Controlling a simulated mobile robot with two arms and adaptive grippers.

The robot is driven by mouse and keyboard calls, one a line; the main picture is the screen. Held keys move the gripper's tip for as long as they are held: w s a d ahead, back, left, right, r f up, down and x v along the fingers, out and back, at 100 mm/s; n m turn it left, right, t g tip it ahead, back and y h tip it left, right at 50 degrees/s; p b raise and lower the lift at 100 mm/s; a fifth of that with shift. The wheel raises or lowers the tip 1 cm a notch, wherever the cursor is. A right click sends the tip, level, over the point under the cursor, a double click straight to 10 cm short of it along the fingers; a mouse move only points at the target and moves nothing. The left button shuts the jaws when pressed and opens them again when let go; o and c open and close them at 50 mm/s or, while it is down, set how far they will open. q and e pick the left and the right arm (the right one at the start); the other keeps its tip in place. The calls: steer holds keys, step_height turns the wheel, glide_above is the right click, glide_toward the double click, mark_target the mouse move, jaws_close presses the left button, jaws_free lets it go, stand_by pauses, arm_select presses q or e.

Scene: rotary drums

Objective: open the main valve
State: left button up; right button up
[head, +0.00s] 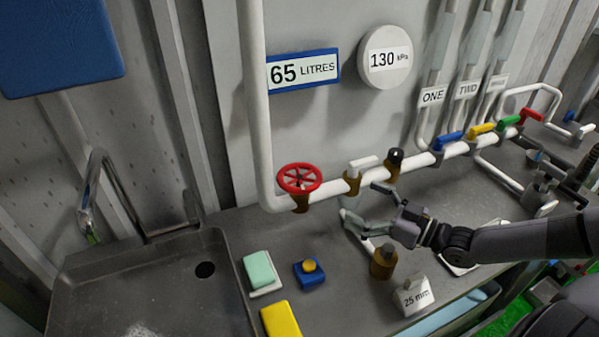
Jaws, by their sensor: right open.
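A red handwheel valve (299,178) on a brass body sits on the white pipe (327,190), near the foot of its vertical run. No label on it is readable. To its right on the same pipe are a white lever handle (362,164) and a black-capped brass fitting (394,163). My right gripper (358,201) reaches in from the right, with its fingers spread and nothing between them. It is just in front of and below the white-handled fitting, to the right of the red wheel and apart from it. My left gripper is out of view.
Blue (447,140), yellow (482,129) and green (508,121) handles line the pipe further right. A brass bottle-shaped piece (383,262) and a "25 mm" block (411,297) stand below my gripper. A sink (75,280) is at left. Gauges read 65 litres and 130 kPa.

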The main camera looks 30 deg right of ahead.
steer(key=b, duration=0.1)
glide_toward(300, 175)
steer(key=p+x, duration=0.1)
steer(key=x, duration=0.9)
steer(key=shift+w, duration=0.1)
steer(key=shift+c, duration=0.4)
